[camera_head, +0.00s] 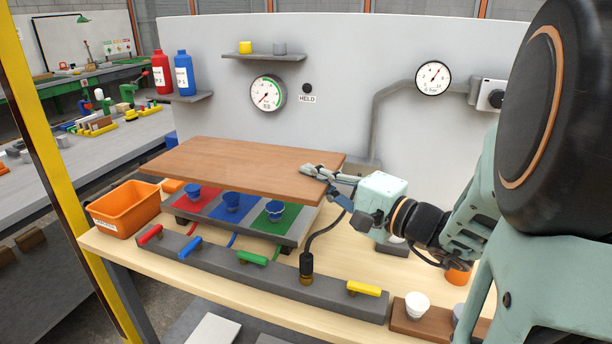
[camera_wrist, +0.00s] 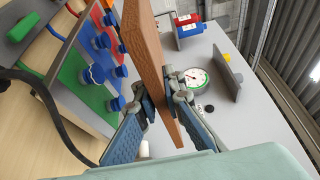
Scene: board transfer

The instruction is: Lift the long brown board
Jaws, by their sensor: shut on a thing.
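The long brown board (camera_head: 240,166) is held in the air above the raised grey platform with coloured squares in the head view. It looks close to level, and its right end is at my gripper (camera_head: 327,184). In the wrist view the board (camera_wrist: 145,50) runs up between my gripper's two fingers (camera_wrist: 160,100), one on each side of it. The gripper is shut on the board's end. The board's far end is cut off by the top edge of the wrist view.
Blue cups (camera_head: 232,201) stand on red, blue and green squares (camera_head: 270,223) under the board. An orange bin (camera_head: 125,210) is at the left. A grey rail (camera_head: 230,270) with coloured handles and a black hose (camera_head: 325,233) lie in front. A wall with gauges (camera_head: 268,93) stands behind.

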